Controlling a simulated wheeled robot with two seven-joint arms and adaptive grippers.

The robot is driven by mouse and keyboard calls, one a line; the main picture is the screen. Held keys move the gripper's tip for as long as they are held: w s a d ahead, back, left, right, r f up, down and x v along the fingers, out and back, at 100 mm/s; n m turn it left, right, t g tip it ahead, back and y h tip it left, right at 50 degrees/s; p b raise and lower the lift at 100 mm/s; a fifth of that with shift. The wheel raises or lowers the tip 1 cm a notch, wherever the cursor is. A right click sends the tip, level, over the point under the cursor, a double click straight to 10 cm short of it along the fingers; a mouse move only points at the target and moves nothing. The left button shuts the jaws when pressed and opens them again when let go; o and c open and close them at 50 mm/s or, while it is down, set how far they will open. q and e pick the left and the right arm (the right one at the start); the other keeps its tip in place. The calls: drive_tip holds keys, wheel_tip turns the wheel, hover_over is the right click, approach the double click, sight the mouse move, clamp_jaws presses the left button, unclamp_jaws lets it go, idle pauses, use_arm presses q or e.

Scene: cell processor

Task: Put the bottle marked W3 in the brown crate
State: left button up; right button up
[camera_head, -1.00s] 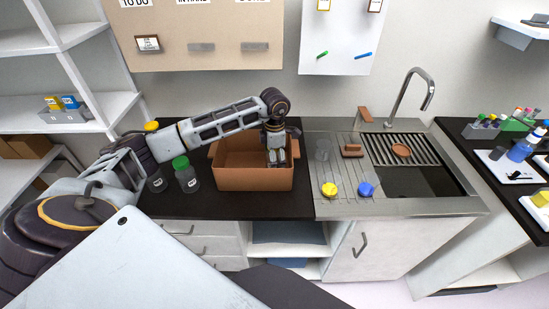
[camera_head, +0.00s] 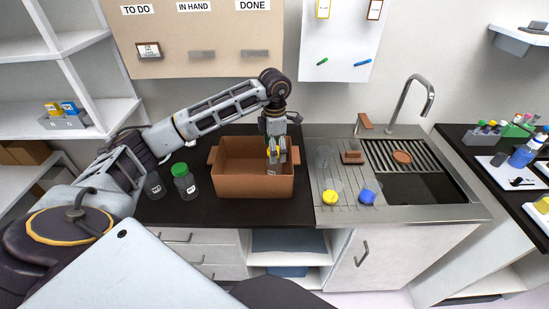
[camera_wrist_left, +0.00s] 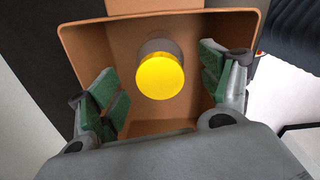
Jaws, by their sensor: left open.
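The brown crate (camera_head: 254,186) stands on the dark counter, and its inside fills much of the left wrist view (camera_wrist_left: 88,45). A clear bottle with a yellow cap (camera_wrist_left: 160,76) is upright inside it, near the right side in the head view (camera_head: 272,171). Its label is too small to read surely. My left gripper (camera_head: 276,156) is above the crate, with its green-padded fingers (camera_wrist_left: 160,92) open on either side of the cap and apart from it. My right gripper is not in view.
A green-capped bottle (camera_head: 185,184) and another bottle (camera_head: 154,187) stand left of the crate. The counter in front of the crate is clear.

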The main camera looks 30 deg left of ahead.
use_arm(q)
drive_tip(key=shift+r, duration=2.4)
